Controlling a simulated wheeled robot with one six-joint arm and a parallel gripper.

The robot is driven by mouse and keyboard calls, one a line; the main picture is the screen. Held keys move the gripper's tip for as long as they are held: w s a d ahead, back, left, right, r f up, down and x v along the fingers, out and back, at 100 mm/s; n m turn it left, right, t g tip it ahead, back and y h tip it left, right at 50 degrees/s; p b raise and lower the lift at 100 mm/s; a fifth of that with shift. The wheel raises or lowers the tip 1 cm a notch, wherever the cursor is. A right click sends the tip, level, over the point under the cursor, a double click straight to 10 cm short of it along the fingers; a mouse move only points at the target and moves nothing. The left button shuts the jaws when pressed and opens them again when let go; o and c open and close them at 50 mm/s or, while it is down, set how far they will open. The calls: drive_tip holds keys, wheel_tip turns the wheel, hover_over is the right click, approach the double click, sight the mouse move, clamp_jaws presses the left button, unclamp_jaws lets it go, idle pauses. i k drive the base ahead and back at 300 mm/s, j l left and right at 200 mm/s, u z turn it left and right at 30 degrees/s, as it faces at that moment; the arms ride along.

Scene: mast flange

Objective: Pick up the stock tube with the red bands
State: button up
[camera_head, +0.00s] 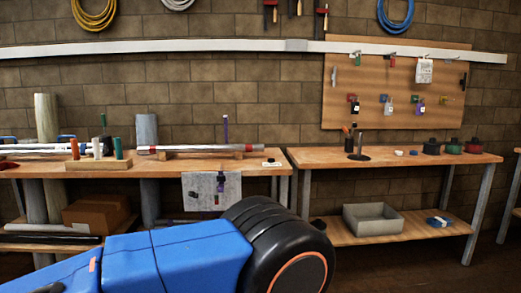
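A silver tube (205,148) lies level along the left bench (225,163), with a small red band near its left end and a reddish mark near its right end. It seems to rest on low wooden supports. A second silver tube (35,149) lies at the far left of the same bench; it is too small to tell whether it has red bands. My gripper is not in view. My blue arm with its black joint fills the lower middle, well in front of the benches.
Upright coloured cylinders stand in a wooden block (98,164) between the tubes. The right bench (400,158) carries small pots and a grey bin (373,219) on its lower shelf. A cloth (211,191) hangs from the left bench. A pegboard (398,85) hangs behind.

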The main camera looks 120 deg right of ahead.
sight(223, 148)
drive_tip(key=z, duration=3.5)
